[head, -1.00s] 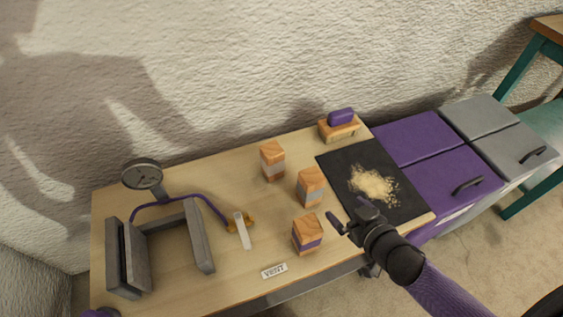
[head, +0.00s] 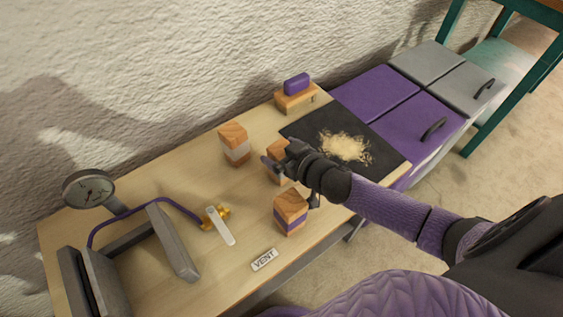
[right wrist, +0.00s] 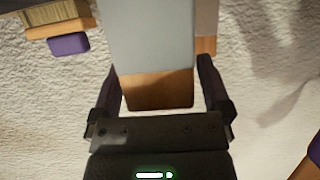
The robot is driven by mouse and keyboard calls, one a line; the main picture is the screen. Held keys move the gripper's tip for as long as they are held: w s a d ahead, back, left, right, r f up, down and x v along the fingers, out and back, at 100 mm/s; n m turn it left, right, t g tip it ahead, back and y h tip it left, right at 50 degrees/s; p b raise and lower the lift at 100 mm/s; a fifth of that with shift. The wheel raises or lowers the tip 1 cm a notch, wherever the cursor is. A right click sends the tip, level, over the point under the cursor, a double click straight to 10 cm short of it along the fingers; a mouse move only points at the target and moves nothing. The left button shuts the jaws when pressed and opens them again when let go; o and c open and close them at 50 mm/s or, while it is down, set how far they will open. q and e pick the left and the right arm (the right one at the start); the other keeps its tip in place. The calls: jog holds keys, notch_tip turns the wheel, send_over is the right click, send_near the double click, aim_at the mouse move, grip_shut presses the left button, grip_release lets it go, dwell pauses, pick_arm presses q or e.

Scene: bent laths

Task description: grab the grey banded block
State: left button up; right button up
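The grey banded block (head: 279,176) is wooden with a grey band and stands on the table. My right gripper (head: 272,163) is over it and hides much of it in the head view. In the right wrist view the block (right wrist: 153,45) shows upside down, its wooden end between the two fingers of my right gripper (right wrist: 160,75). The fingers are spread, with narrow gaps at the block's sides; contact is not clear. My left gripper is not in view.
A pale-banded block (head: 235,145) stands to the left, and a purple-banded block (head: 290,213) stands in front. A black mat (head: 375,152) with crumbs lies right. A gauge (head: 89,188), grey frame (head: 172,243) and VENT label (head: 264,260) are left and front.

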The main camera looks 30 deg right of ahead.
jog(key=c, duration=1.3)
